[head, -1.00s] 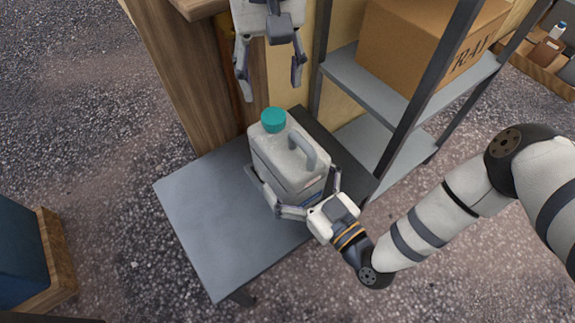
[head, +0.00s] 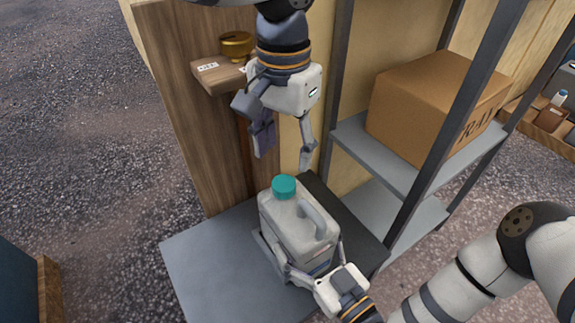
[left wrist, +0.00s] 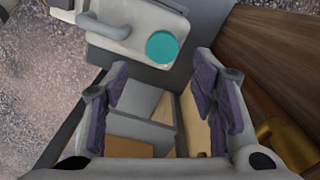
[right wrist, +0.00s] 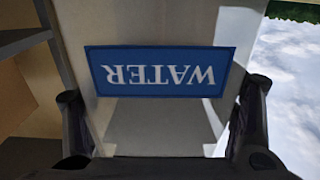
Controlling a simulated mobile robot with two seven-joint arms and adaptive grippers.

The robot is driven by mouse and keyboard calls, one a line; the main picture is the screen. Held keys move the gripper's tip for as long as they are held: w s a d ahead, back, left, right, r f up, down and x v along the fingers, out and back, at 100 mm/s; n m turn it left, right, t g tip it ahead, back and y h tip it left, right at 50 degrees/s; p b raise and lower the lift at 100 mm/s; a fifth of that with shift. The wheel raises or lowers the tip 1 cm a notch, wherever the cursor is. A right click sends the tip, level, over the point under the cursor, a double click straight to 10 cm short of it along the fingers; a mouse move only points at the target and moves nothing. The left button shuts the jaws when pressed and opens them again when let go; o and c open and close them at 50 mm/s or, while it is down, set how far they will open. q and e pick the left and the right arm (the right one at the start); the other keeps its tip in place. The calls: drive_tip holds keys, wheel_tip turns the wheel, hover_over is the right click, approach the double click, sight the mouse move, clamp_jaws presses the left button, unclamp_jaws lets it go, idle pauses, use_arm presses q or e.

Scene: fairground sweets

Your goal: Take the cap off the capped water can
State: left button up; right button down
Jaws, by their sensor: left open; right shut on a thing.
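The water can (head: 290,229) is a pale grey jug with a handle, standing upright on a low grey table. Its teal cap (head: 284,187) is on the neck; it also shows in the left wrist view (left wrist: 162,47). My left gripper (head: 285,162) is open and empty above the cap, fingers pointing down, apart from it. My right gripper (head: 300,268) is shut on the can's lower body from the front right. In the right wrist view the can's blue WATER label (right wrist: 160,71) shows upside down between the fingers (right wrist: 165,115).
The grey table (head: 210,265) has free room left of the can. A metal shelf (head: 360,147) with a cardboard box (head: 410,105) stands to the right.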

sight(284, 183)
use_arm(q)
drive_tip(key=m, duration=0.7)
drive_tip(key=shift+m, duration=0.4)
drive_tip(key=m, duration=1.4)
drive_tip(key=shift+m, duration=0.4)
drive_tip(key=m, duration=0.8)
drive_tip(key=shift+w+a, duration=0.1)
drive_tip(key=shift+f+m, duration=0.25)
drive_tip(key=shift+m, duration=0.25)
wheel_tip(284, 183, down, 8)
drive_tip(key=shift+r, duration=0.25)
drive_tip(key=shift+c, duration=0.2)
